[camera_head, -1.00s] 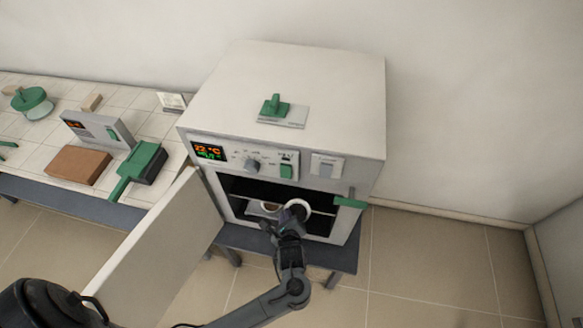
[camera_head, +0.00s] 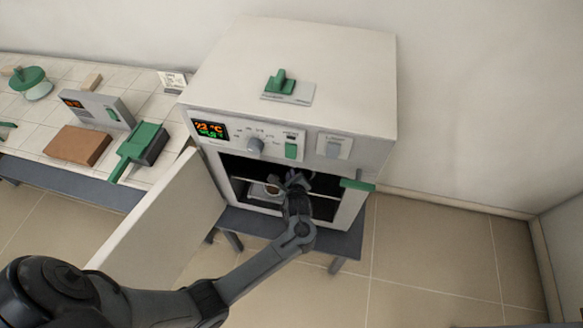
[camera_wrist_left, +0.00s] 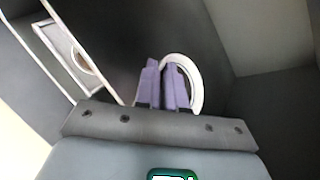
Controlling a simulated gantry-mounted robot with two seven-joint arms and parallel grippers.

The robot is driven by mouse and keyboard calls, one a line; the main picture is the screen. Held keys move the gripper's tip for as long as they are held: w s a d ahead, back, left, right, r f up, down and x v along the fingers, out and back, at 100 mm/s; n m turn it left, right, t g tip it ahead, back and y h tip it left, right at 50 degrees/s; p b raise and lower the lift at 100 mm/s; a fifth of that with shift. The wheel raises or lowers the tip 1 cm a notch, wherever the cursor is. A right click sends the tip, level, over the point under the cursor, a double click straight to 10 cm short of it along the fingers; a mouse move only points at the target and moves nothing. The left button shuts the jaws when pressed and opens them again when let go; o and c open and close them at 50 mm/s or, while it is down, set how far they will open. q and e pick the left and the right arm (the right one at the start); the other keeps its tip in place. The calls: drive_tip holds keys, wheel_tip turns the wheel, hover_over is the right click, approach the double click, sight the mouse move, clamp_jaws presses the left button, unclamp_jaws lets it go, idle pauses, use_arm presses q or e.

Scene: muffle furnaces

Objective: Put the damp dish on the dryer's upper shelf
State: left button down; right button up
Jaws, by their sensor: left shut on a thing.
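The dryer (camera_head: 300,75) is a white box with its door (camera_head: 165,220) swung open to the left. My left gripper (camera_head: 296,180) reaches through the front opening into the dark chamber. The left wrist view shows its two purple fingers (camera_wrist_left: 166,84) close together at the white rim of a round dish (camera_wrist_left: 197,88), shut on it. The fingers hide part of this dish; in the head view I cannot make it out clearly. A pale shelf edge (camera_head: 245,181) crosses the opening. Whether the held dish touches a shelf cannot be told. My right gripper is not in view.
Another small dish with brown contents (camera_head: 271,190) sits inside, left of my gripper, on a pale tray; it also shows in the left wrist view (camera_wrist_left: 82,62). A green handle (camera_head: 357,185) juts out at the opening's right. A tiled bench (camera_head: 35,135) stands left.

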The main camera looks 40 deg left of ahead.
use_arm(q)
drive_tip(key=shift+w+a+f+b, duration=0.2)
drive_tip(key=shift+w+a+b, duration=0.45)
drive_tip(key=shift+w+a, duration=0.9)
drive_tip(key=shift+f, duration=0.15)
drive_tip(key=shift+s+d, duration=0.1)
drive_tip(key=shift+d, duration=0.1)
drive_tip(key=shift+a, duration=0.1)
drive_tip(key=c, duration=1.5)
unclamp_jaws()
drive_tip(key=shift+f, duration=0.15)
